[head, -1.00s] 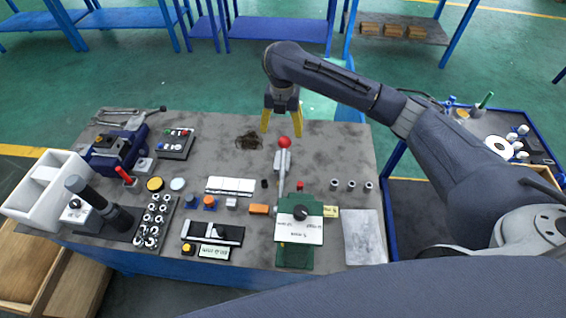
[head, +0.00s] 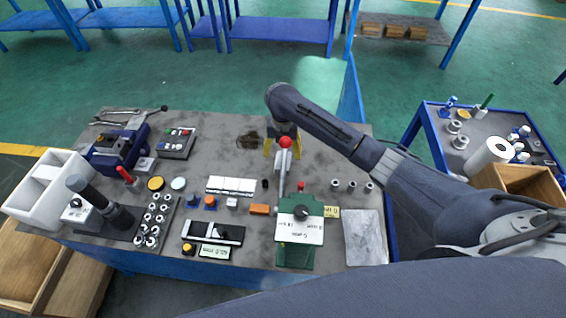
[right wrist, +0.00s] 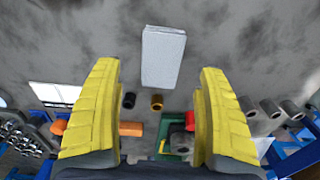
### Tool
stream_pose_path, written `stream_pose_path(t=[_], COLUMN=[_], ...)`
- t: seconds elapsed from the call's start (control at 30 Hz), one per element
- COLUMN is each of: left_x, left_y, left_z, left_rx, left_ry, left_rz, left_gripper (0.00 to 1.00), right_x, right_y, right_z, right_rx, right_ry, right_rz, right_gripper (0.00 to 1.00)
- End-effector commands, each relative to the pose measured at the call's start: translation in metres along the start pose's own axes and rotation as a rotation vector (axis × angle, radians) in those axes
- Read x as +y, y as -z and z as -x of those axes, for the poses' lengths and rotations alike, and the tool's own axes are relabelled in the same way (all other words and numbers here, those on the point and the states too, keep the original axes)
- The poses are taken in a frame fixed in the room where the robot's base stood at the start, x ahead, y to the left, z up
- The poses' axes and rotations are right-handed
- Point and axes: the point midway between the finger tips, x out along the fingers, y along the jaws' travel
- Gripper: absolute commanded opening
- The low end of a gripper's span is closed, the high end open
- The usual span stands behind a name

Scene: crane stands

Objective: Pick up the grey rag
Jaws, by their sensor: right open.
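A light grey, flat oblong piece that looks like the folded grey rag (right wrist: 163,57) lies on the grey bench top, ahead of and between my right fingers in the right wrist view. In the head view it shows only partly, behind the lever with the red ball (head: 285,142). My right gripper (head: 282,154) has its yellow fingers apart and empty, above the bench around the rag's place. The open fingers (right wrist: 160,110) also frame the right wrist view. I cannot tell the exact height left. My left gripper is not in view.
The green press (head: 296,255) with its upright lever stands just in front of the rag. Several grey bushings (head: 351,185) are at the right. A dark patch (head: 247,138) lies behind left.

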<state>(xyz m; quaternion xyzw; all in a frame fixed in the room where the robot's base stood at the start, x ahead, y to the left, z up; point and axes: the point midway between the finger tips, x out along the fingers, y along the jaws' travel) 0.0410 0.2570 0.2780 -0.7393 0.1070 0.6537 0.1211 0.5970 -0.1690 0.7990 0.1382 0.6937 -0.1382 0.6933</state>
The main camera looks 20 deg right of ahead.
Motion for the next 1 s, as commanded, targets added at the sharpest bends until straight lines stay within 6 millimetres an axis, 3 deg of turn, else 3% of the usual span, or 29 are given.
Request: stream_pose_path(t=[0.23,0.6,1.0], left_x=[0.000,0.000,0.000], left_y=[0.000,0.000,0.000], left_z=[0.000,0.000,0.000], left_rx=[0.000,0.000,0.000], left_ry=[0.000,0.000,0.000], left_rz=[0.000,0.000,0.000], left_gripper=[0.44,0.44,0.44], right_x=[0.000,-0.002,-0.002], right_y=[0.001,0.002,0.001], right_z=[-0.011,-0.051,-0.057], right_rx=[0.001,0.001,0.000], right_ry=[0.000,0.000,0.000], right_rz=[0.001,-0.001,0.000], right_gripper=[0.75,0.75,0.74])
